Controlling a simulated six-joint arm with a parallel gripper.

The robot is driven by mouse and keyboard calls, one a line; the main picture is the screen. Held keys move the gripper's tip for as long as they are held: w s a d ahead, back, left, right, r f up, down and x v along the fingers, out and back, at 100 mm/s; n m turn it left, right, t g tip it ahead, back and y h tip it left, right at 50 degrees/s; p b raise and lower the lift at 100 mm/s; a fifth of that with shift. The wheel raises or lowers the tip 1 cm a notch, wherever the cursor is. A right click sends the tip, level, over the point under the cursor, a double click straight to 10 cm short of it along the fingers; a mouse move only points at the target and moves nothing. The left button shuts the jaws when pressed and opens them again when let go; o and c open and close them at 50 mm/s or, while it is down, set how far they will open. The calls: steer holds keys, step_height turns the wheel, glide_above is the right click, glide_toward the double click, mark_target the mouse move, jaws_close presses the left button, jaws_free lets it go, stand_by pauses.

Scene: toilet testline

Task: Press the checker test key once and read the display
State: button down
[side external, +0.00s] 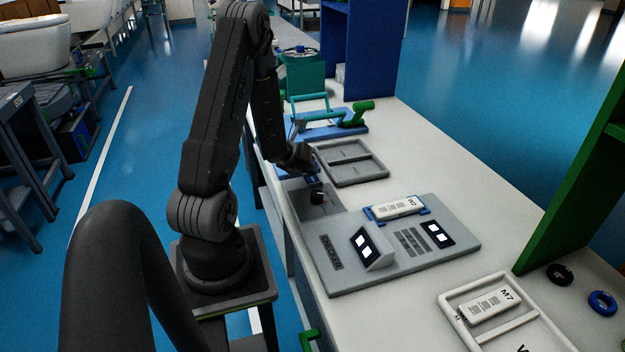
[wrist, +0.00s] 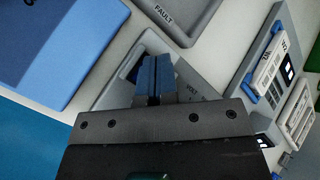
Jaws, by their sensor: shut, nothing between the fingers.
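The grey checker panel (side external: 345,280) lies on the white bench, with a CHECKER label at its left. A tilted display (side external: 370,248) and a flat dark display (side external: 437,234) on it show bright white patches; I cannot read them. I cannot make out the test key. My gripper (side external: 314,180) has its blue fingers (wrist: 153,70) shut together and empty, over the grey plate with the black knob (side external: 317,196), left of the checker.
A grey tray (side external: 352,178) lies behind the knob plate, and a blue base with a green-handled clamp (side external: 345,119) stands farther back. A white tray (side external: 447,300) holding another M7 module is at the front right. Black and blue rings lie beyond it.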

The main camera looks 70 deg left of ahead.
mark_target(311, 178)
steer(key=shift+r, duration=2.5)
steer(key=w+d+r+m+h, duration=0.4)
steer(key=w+d+r+m, duration=0.3)
steer(key=d+r+m, duration=0.25)
steer(key=d+r+m+g+h, duration=0.1)
steer(key=d+r+m, duration=0.2)
steer(key=d+m, duration=0.5)
steer(key=d+r+m+g+h, duration=0.1)
steer(key=d+r+m+h, duration=0.1)
steer(key=d+r+m, duration=0.4)
steer(key=s+d+m+y, duration=0.2)
steer(key=s+d+m, duration=0.4)
steer(key=m, duration=0.6)
steer(key=s+d+r+m+g+y, duration=0.1)
steer(key=s+d+m+y, duration=0.2)
steer(key=s+d+m, duration=0.3)
steer(key=s+m, duration=0.3)
steer(key=m, duration=0.3)
steer(key=shift+s+d+r, duration=0.15)
steer(key=shift+d+r, duration=0.05)
steer(key=shift+r, duration=0.1)
